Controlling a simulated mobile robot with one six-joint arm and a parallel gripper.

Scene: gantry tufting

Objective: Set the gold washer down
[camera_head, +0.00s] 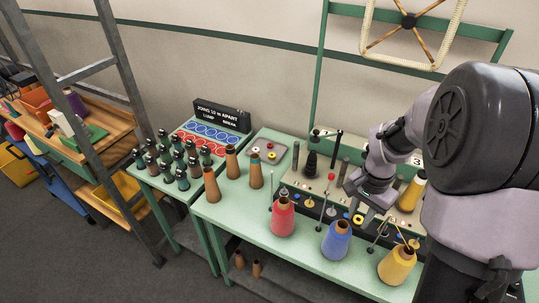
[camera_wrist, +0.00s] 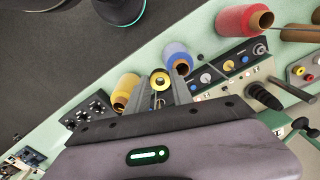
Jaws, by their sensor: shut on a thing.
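The gold washer (camera_wrist: 159,79) is a yellow ring with a dark centre. In the wrist view it sits at the tips of my gripper (camera_wrist: 164,84), which is shut on it. In the head view the washer (camera_head: 358,219) shows just under my gripper (camera_head: 360,208), over the machine's front panel and behind the blue and yellow cones. I cannot tell how high it is above the surface. A small light plate (camera_head: 268,151) with a few round coloured pieces lies at the back of the green table (camera_head: 225,218).
Red (camera_head: 283,216), blue (camera_head: 336,241) and yellow (camera_head: 397,265) yarn cones stand along the table's front edge.

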